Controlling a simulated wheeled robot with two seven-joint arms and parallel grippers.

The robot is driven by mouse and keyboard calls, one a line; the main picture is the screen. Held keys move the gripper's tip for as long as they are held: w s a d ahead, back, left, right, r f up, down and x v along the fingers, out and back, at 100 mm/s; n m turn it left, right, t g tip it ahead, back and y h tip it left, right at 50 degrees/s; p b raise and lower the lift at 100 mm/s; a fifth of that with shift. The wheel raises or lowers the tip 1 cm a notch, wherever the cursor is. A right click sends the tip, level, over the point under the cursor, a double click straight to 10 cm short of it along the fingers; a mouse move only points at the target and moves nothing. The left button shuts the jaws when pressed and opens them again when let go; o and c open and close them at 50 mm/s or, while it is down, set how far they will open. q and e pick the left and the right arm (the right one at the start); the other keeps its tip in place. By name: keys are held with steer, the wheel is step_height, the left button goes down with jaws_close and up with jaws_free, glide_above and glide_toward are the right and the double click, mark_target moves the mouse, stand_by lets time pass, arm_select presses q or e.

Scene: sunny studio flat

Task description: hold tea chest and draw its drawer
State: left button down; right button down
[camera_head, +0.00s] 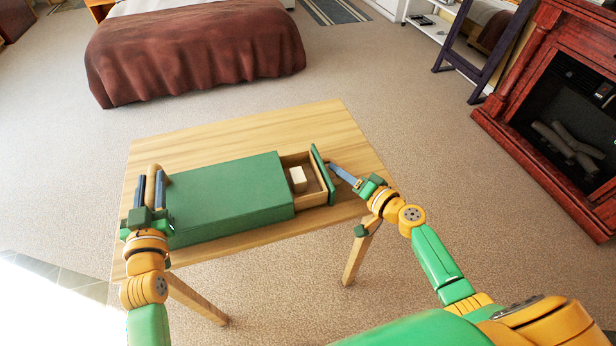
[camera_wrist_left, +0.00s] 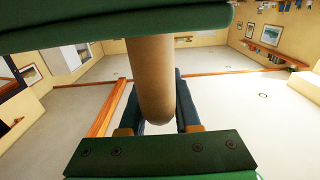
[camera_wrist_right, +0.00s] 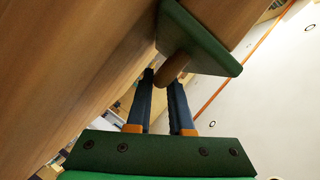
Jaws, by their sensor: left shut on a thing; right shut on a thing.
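The green tea chest (camera_head: 225,195) lies on the wooden table. Its drawer (camera_head: 318,197) is partly drawn out to the right, with a green front (camera_head: 322,170) and a small pale block (camera_head: 298,178) inside. My left gripper (camera_head: 150,178) is shut on the rounded wooden handle (camera_wrist_left: 152,85) at the chest's left end; the handle stands between the fingers in the left wrist view. My right gripper (camera_head: 334,169) is at the drawer front, shut on its small wooden knob (camera_wrist_right: 174,67). The fingers partly hide the knob in the head view.
The wooden table (camera_head: 335,125) has bare surface behind the chest and a narrow strip in front. A bed with a brown cover (camera_head: 190,50) stands beyond it. A red fireplace (camera_head: 545,60) stands at the right. Carpet is clear around the table.

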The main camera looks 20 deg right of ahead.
arm_select(q)
steer(key=shift+a, duration=0.1)
arm_select(e)
steer(key=shift+d, duration=1.2)
steer(key=c, duration=0.8)
jaws_free()
steer(key=shift+s, duration=0.1)
steer(key=v, duration=1.2)
steer(key=shift+f, duration=0.1)
